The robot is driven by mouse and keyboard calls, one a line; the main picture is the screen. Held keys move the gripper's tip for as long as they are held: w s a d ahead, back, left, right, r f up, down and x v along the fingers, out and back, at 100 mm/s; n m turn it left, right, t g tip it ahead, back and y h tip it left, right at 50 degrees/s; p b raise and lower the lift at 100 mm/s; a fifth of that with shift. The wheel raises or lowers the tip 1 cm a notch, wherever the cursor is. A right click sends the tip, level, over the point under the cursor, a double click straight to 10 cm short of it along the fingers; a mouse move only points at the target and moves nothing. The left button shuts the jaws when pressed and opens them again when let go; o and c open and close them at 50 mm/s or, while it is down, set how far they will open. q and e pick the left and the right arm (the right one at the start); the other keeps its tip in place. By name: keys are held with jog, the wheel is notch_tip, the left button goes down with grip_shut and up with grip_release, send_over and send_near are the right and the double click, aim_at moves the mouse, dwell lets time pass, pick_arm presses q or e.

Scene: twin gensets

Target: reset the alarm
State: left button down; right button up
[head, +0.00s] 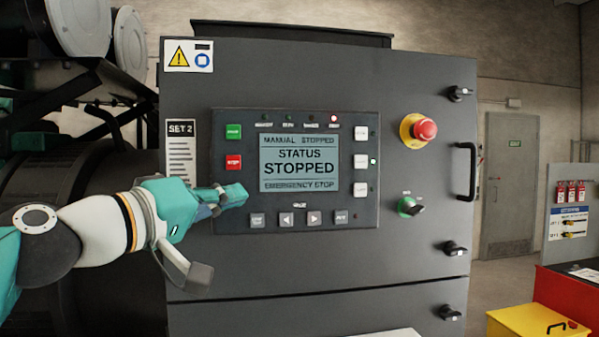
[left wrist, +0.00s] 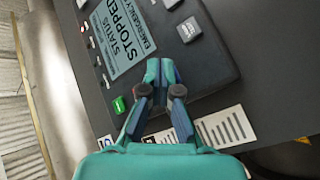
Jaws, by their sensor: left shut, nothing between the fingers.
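The control panel (head: 222,117) is on the dark cabinet marked SET 2. Its display (head: 299,162) reads MANUAL STOPPED, STATUS STOPPED, EMERGENCY STOP. A green button (head: 233,131) and a red STOP button (head: 233,161) are left of the display. Grey buttons (head: 361,161) are on its right, others (head: 286,219) below. A red lamp (head: 333,118) is lit at the top. My left gripper (head: 236,195) is shut and empty in front of the panel's lower left; in the left wrist view its fingertips (left wrist: 160,68) point at the panel near the display (left wrist: 115,32). Contact cannot be told.
A black door handle (head: 467,172) and latches stick out. A yellow box (head: 530,322) is at the lower right.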

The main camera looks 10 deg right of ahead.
pick_arm(q)
jog(key=shift+w, duration=0.15)
jog(key=shift+s, duration=0.9)
jog(key=shift+b, duration=0.3)
jog(key=s, duration=0.6)
dwell(0.7)
